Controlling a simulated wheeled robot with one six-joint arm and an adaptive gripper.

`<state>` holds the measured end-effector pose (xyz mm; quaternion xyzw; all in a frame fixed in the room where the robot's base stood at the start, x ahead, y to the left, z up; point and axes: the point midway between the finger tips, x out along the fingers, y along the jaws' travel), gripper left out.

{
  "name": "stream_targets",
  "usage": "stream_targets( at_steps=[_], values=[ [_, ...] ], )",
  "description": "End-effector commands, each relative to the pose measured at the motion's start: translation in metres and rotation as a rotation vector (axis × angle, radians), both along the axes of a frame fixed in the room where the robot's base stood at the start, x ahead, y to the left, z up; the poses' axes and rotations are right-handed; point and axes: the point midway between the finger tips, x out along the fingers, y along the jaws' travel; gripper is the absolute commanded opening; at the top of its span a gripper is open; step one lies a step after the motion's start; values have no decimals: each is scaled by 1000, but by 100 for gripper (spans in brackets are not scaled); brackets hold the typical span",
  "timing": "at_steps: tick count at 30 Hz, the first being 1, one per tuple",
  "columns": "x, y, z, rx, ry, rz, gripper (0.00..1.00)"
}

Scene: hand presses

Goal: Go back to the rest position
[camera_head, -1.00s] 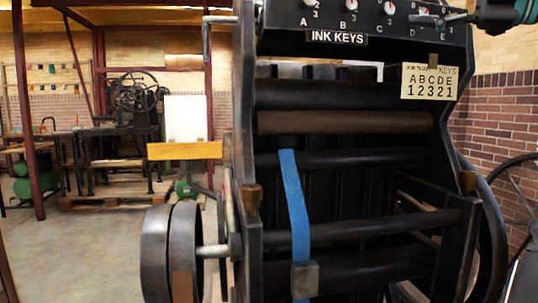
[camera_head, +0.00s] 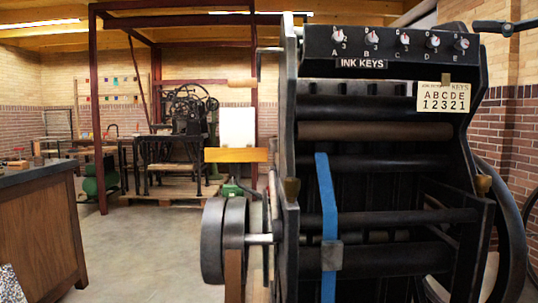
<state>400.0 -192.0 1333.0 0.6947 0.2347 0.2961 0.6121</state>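The black hand press (camera_head: 375,163) stands close in front. Its INK KEYS panel (camera_head: 352,45) carries a row of small dials lettered A to E.
A blue strap (camera_head: 326,195) hangs down the press front. A flywheel (camera_head: 213,240) juts out at its left. A wooden cabinet (camera_head: 38,230) with a dark top stands at the left edge. Bare floor (camera_head: 150,245) lies between cabinet and press. Another press (camera_head: 185,130) stands behind.

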Motion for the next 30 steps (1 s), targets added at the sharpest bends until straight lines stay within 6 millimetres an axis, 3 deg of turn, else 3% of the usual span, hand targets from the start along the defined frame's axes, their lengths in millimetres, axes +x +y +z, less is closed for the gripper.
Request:
stream_targets(
  at_steps=[8, 14, 17, 23, 26, 30],
  values=[
    [10, -18, 28, 42, -140, -97, 50],
    [19, -54, 49, 143, -259, -198, 50],
    [25, -85, 57, 226, -319, -274, 50],
    [33, -185, 58, 499, -441, -532, 50],
    [35, -233, 41, 663, -465, -688, 50],
    [41, -282, -8, 888, -425, -906, 50]
  ],
)
